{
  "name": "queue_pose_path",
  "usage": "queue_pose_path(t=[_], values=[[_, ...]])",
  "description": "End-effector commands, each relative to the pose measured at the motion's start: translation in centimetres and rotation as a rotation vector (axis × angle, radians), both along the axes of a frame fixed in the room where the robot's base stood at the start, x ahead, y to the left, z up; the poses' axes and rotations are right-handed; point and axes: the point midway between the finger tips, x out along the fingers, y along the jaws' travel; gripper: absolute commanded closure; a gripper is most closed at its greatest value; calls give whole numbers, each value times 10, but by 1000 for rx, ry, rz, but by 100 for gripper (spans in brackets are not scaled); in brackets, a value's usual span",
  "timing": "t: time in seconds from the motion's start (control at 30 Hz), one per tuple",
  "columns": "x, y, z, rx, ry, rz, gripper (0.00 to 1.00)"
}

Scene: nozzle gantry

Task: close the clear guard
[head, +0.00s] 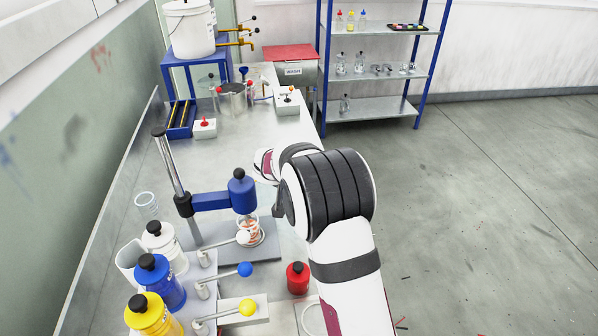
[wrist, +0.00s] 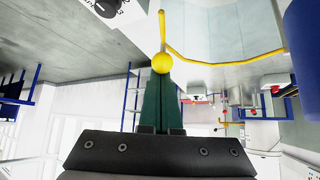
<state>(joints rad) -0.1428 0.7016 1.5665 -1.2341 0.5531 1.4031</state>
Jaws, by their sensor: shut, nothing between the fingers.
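The clear guard (wrist: 225,35) shows in the wrist view as a see-through curved panel with a yellow lower edge. A yellow ball knob (wrist: 162,63) sits at the end of its yellow bar. My gripper (wrist: 160,78) is shut, its two green fingers together and empty, with the tips right at the knob; whether they touch it I cannot tell. In the head view my arm hides the gripper, and I cannot make out the guard there.
A blue press (head: 240,192) on a steel post stands on the bench left of my arm. White, blue (head: 160,280) and yellow bottles stand at the near left, beside ball-topped levers. A red bottle (head: 298,277) stands nearby. A metal pot (head: 232,98) is farther back.

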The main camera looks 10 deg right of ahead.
Motion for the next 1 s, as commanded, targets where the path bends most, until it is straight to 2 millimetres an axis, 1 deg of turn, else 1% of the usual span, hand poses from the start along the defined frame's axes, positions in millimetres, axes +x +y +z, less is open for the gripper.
queue_pose_path(t=[0.2,0.5,0.8,0.9,1.0], values=[[-27,14,0,0,0,-200,100],[-59,40,-1,1,-1,-481,100],[-80,67,-1,1,0,-716,100],[-84,74,-1,1,0,-775,100],[-87,80,-1,1,2,-778,100]])
